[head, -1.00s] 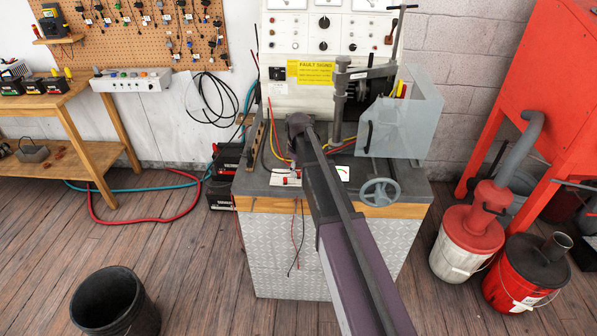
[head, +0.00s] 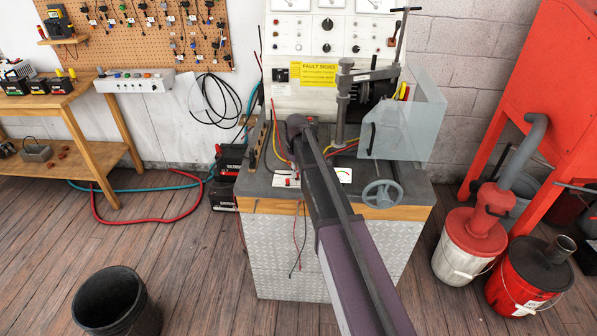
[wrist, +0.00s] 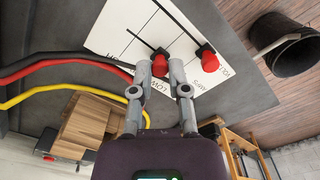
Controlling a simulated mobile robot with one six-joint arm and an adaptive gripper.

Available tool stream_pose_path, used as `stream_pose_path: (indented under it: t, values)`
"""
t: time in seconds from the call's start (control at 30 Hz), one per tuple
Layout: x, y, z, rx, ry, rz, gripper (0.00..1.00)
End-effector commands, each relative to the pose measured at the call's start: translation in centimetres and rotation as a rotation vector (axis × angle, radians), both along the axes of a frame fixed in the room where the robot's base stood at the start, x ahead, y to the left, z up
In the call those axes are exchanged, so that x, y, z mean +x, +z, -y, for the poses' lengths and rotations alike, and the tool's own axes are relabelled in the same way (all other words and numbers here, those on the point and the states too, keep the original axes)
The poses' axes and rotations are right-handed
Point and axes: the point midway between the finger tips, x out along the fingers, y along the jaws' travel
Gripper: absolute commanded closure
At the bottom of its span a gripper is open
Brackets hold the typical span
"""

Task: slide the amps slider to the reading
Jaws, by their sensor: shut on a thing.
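In the wrist view a white panel (wrist: 119,28) carries two dark slots, each with a red knob. One red slider knob (wrist: 160,66) sits between the fingertips of my gripper (wrist: 161,72), which is shut on it. The other red knob (wrist: 209,61) stands just right of the fingers, at the end of its slot. Printed words beside the knobs are upside down and partly covered; I read "LOW" near the held knob but cannot read every label for sure. In the head view my arm hides the gripper and most of the panel (head: 344,175) on the bench top.
Red and yellow cables (wrist: 60,95) run close left of the fingers. Wooden blocks (wrist: 85,125) lie nearby. On the bench, a clamp post (head: 341,110), a clear guard (head: 405,130) and a handwheel (head: 382,193) stand right of my arm. A black bucket (head: 115,302) is on the floor.

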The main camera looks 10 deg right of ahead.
Motion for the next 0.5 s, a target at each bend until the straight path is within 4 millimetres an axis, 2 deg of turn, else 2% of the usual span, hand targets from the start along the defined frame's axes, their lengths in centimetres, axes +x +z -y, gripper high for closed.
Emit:
stream_pose_path:
  t: [0.03, 0.07, 0.1, 0.17, 0.5]
  values:
    - [-0.03, -0.02, -0.01, 0.001, 0.000, -0.001, 1.00]
    - [-0.04, -0.02, 0.00, 0.001, 0.000, -0.001, 0.73]
    - [-0.04, -0.02, 0.00, 0.001, 0.000, -0.001, 0.61]
    - [-0.03, -0.02, 0.01, 0.001, 0.000, -0.001, 0.43]
    - [-0.02, -0.01, 0.01, 0.000, 0.000, 0.000, 0.43]
